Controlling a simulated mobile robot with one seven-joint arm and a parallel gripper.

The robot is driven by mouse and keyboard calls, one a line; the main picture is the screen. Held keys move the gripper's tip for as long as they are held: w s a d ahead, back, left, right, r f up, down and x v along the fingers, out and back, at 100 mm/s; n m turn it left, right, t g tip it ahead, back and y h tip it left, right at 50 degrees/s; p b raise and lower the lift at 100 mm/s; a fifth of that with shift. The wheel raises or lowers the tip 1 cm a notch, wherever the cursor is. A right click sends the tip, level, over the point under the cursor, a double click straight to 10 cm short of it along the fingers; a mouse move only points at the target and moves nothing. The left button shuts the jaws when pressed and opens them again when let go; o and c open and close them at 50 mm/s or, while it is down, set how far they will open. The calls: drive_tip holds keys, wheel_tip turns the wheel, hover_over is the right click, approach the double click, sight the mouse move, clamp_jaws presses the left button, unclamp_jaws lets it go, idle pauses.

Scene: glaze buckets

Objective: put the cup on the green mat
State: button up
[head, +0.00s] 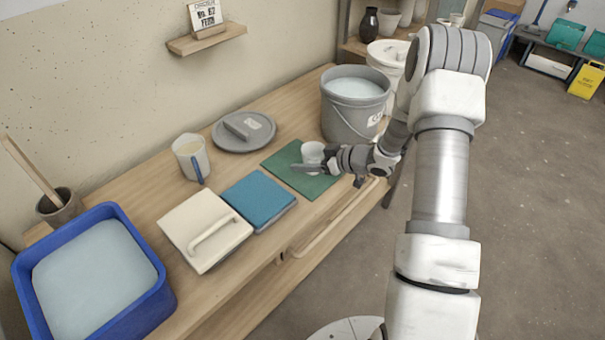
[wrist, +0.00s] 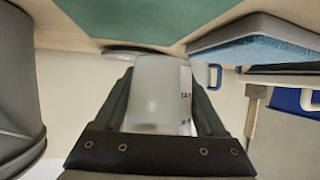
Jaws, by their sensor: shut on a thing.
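The small white cup (head: 313,152) is between the fingers of my gripper (head: 310,166), which is shut on it. In the head view the cup appears over the green mat (head: 313,188). In the wrist view the cup (wrist: 158,95) fills the space between both fingers, with dark lettering on its side. The green mat (wrist: 150,18) lies at the top of that view, with a gap between it and the cup's near end, so the cup appears held above the table. The cup's exact height over the mat is hard to tell.
A grey bucket (head: 350,125) stands close behind the mat. A blue pad (head: 258,198) lies left of it, with a grey lid (head: 243,142), a pitcher (head: 192,158), a cream board with a handle (head: 206,250) and a blue tub (head: 165,303) further left.

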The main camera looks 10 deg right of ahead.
sight(302, 177)
drive_tip(key=shift+x, duration=0.85)
drive_tip(key=shift+f+b, duration=0.8)
drive_tip(key=shift+f, duration=1.15)
